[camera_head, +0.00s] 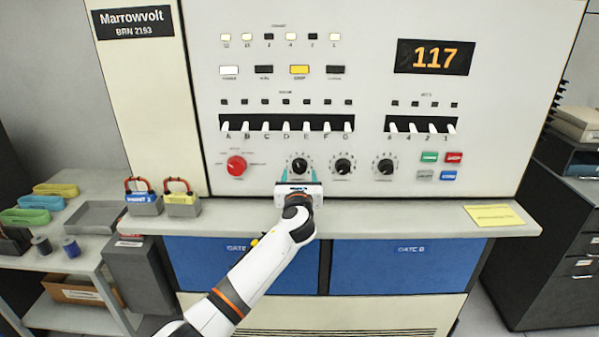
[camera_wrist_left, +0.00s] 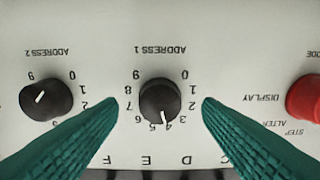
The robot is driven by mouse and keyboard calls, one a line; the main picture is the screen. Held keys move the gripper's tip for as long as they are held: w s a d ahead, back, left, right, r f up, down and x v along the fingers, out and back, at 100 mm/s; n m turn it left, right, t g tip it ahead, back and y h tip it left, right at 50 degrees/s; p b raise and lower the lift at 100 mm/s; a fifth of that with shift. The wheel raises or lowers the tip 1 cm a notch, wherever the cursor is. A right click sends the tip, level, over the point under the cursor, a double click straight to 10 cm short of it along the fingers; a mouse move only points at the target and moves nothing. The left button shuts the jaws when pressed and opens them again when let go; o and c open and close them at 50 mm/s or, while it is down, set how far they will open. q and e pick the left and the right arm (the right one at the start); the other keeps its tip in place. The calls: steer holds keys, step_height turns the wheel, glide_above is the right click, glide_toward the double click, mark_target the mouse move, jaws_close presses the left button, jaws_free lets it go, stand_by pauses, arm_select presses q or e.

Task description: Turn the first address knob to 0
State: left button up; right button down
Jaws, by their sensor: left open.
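The first address knob, a black dial labelled ADDRESS 1, is on the panel in the head view (camera_head: 299,165). In the left wrist view, which is upside down, the knob (camera_wrist_left: 160,99) has its white pointer towards the 4. My left gripper (camera_head: 298,174) is in front of it, with its teal fingers open, one on each side. In the left wrist view the gripper (camera_wrist_left: 160,101) shows a clear gap between each fingertip and the knob. My right gripper is not in view.
The ADDRESS 2 knob (camera_wrist_left: 45,99) and a third black knob (camera_head: 385,166) are to the right in the head view. A red knob (camera_head: 236,165) is to the left. White toggle switches (camera_head: 286,126) run above. A grey ledge (camera_head: 400,219) juts out below; two padlock holders stand at its left.

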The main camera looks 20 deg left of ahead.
mark_target(300, 167)
arm_select(q)
steer(key=shift+x, duration=1.4)
steer(key=c, duration=1)
